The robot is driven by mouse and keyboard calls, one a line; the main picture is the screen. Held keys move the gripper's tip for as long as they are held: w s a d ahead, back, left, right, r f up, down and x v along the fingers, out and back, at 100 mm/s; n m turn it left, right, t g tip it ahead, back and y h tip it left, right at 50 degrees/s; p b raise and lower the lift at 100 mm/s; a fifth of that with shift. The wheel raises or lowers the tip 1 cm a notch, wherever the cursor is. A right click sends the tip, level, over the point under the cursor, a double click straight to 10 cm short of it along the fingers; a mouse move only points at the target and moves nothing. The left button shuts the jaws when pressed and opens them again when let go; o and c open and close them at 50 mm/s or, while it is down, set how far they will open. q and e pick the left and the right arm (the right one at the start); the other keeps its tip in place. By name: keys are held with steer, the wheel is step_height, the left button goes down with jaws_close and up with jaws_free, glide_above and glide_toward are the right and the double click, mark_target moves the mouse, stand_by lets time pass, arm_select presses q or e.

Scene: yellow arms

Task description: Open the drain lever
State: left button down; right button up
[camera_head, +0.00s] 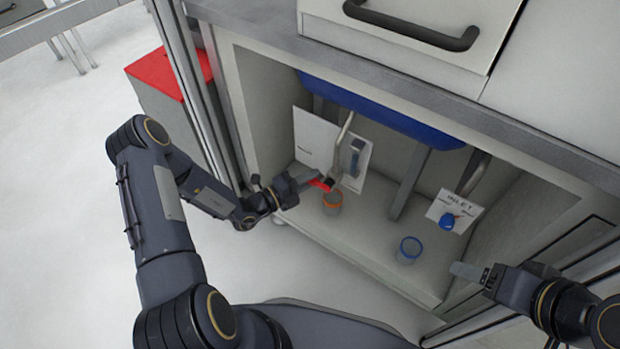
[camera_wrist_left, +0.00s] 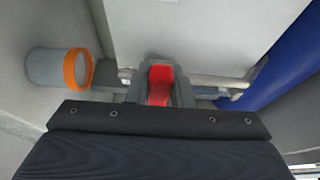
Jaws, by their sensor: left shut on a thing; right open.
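The red drain lever (camera_head: 319,184) is on the pipe inside the open cabinet, in the left half of the head view. My left gripper (camera_head: 316,181) reaches in from the left and is shut on it. In the left wrist view the red lever (camera_wrist_left: 160,82) shows between the two fingers of my left gripper (camera_wrist_left: 158,80). The fingers hide its sides, and its exact angle is hard to tell. My right gripper (camera_head: 467,271) is open and empty near the cabinet's lower right edge, apart from the lever.
An orange-rimmed cup (camera_head: 332,203) stands below the lever. A blue-rimmed cup (camera_head: 409,251) stands further right on the cabinet floor. A blue inlet valve (camera_head: 447,221) sits by an INLET label (camera_head: 458,205). A blue basin (camera_head: 385,107) hangs above; a grey post (camera_head: 409,185) stands between.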

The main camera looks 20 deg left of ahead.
arm_select(q)
steer(key=shift+f, duration=0.2)
steer(key=shift+f+n+t+h+b, duration=0.35)
steer(key=shift+f+n, duration=0.1)
steer(key=shift+n, duration=0.65)
steer(key=s+d+f+n+t+y+b, duration=0.1)
steer(key=d+f+n+t+y+b, duration=0.1)
steer(key=n, duration=0.8)
steer(key=d+f+n+t+y+b, duration=0.1)
steer(key=n+t, duration=0.4)
steer(key=n, duration=0.5)
steer(key=shift+s+d+f+y+b, duration=0.4)
steer(key=shift+d+y+b, duration=0.5)
steer(key=shift+y+b, duration=0.25)
steer(key=shift+n, duration=0.3)
steer(key=c, duration=1.3)
jaws_free()
